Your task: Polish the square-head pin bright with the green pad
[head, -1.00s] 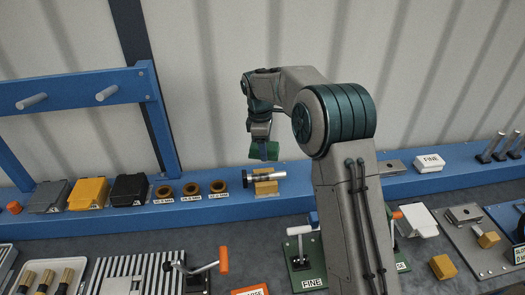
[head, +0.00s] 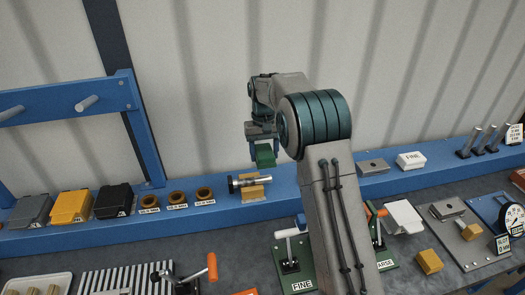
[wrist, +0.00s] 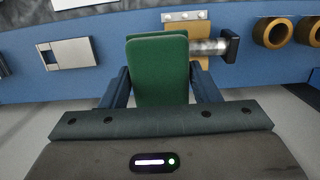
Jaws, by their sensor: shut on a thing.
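My gripper (head: 264,150) is shut on the green pad (head: 265,158), which hangs between the fingers. The pad fills the middle of the wrist view (wrist: 160,70). The square-head pin (head: 240,183) lies level in a tan block (head: 253,191) on the blue ledge. Its dark square head (wrist: 231,45) points left in the head view and right in the wrist view. Its metal shaft shows patchy light and dark grey. The pad is just above the block; it hides part of the block and pin in the wrist view. I cannot tell whether pad and pin touch.
Several brown rings (head: 177,199) stand left of the pin on the ledge. Black (head: 113,200) and yellow (head: 71,206) boxes stand farther left. Green-based lever clamps (head: 292,265) stand on the bench in front.

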